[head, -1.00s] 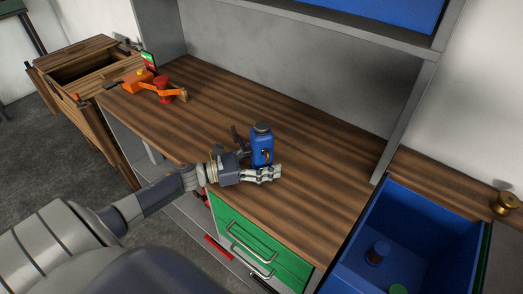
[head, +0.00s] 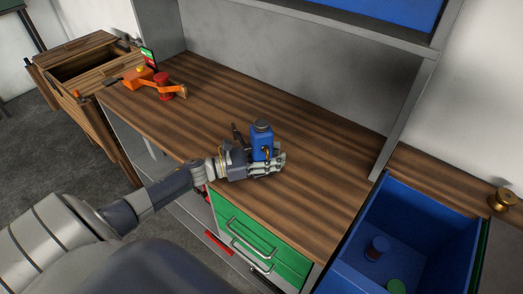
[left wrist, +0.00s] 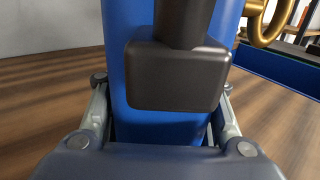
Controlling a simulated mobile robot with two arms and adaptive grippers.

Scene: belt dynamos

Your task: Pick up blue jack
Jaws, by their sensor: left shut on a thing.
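The blue jack (head: 261,143) stands upright at the front part of the wooden workbench, with a dark cap on top. In the head view my left gripper (head: 264,167) is shut around its lower body, coming in from the left. In the left wrist view the blue jack (left wrist: 165,118) fills the middle, with a dark block and shaft on its near side and a finger on each side. I cannot tell whether its base touches the bench. My right gripper is not in view.
An orange device (head: 157,84) sits at the bench's far left. A blue bin (head: 400,225) with small parts stands at right. Green drawers (head: 257,245) are below the bench front. The bench (head: 300,120) behind the jack is clear.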

